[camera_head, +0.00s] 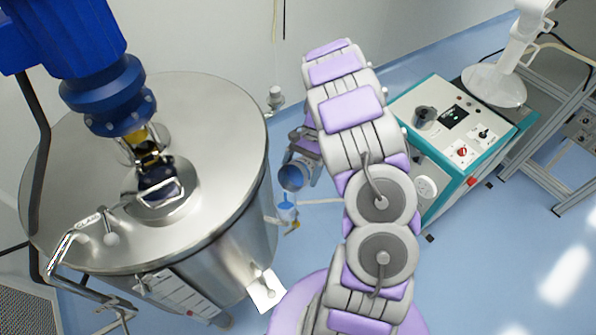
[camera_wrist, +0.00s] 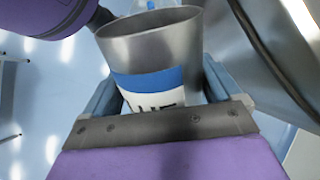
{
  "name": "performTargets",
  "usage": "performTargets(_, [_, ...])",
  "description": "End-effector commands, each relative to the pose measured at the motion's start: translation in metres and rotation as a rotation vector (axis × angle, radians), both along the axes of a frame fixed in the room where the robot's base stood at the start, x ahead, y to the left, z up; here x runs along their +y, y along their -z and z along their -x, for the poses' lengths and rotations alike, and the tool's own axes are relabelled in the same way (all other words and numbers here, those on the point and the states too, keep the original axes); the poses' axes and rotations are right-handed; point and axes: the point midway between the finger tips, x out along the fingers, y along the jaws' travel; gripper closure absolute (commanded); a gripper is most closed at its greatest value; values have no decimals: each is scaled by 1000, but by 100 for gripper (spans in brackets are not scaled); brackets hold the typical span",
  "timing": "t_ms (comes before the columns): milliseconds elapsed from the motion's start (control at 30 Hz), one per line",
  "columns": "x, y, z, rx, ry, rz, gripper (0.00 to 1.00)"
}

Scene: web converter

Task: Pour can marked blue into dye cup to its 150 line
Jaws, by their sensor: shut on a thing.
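The can marked blue (camera_head: 292,176) is held tilted beside the steel tank in the head view, with blue in its mouth. In the wrist view the grey metal can (camera_wrist: 150,48) shows a blue-and-white label with part of its dark lettering. My gripper (camera_wrist: 165,92) is shut on it, one finger on each side. The dye cup (camera_head: 287,212) is small and sits just below the can's mouth, with blue in it. A pale, clear rim, probably the cup (camera_wrist: 150,4), shows past the can in the wrist view. The 150 line and exact level cannot be read.
The large steel tank (camera_head: 215,110) with a blue motor (camera_head: 75,50) stands close on the left. A teal-and-white control box (camera_head: 455,140) stands to the right. A white robot arm (camera_head: 500,80) is behind it. Open blue floor (camera_head: 510,240) lies at the lower right.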

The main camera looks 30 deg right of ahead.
Motion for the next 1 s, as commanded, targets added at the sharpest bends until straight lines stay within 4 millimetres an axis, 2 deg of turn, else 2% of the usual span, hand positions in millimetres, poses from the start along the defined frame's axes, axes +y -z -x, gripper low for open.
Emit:
performTargets(433, [1,-4,-4,-14,0,30,57])
performTargets(1000, [-8,-5,-7,-28,1,57,57])
